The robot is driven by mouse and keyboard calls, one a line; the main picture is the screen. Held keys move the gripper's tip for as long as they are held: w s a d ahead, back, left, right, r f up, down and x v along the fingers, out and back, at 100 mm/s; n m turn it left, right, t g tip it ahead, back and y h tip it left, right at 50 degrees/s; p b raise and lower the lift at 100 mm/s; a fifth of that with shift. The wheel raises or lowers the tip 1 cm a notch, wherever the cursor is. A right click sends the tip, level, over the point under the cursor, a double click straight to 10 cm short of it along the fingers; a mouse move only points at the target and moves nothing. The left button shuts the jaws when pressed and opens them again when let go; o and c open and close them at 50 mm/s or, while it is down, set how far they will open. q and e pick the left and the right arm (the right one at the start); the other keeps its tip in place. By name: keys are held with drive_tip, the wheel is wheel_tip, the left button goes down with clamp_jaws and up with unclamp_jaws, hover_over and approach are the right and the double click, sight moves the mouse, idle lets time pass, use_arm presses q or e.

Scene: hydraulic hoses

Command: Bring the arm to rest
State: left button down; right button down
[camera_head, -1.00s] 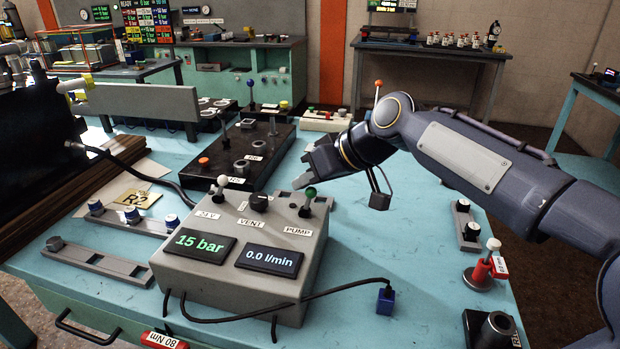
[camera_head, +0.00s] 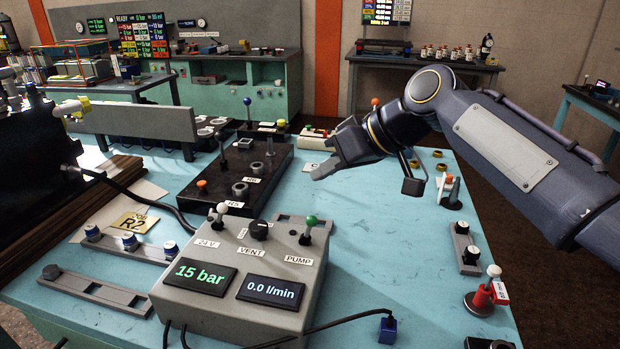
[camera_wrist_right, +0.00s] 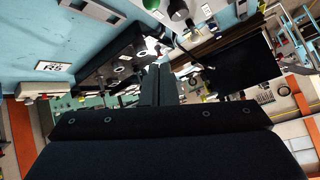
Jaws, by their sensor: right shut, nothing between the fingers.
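My right arm comes in from the right in the head view. Its gripper (camera_head: 318,174) is shut and empty, held in the air above the teal table (camera_head: 400,270). It is to the right of the black hose manifold block (camera_head: 262,181) and beyond the grey control box (camera_head: 240,285). In the right wrist view the shut fingers (camera_wrist_right: 158,72) point toward the bench scene, with nothing between them. My left gripper is not seen in either view.
The control box has white and green levers and reads 15 bar and 0.0 l/min. A red stand with a white knob (camera_head: 485,293) and a grey rail (camera_head: 466,248) stand along the right edge. A black hose (camera_head: 125,190) runs at the left. The table's middle right is clear.

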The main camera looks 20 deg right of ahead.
drive_tip(key=shift+s+d+r, duration=0.25)
drive_tip(key=shift+r, duration=0.1)
drive_tip(key=shift+s, duration=0.15)
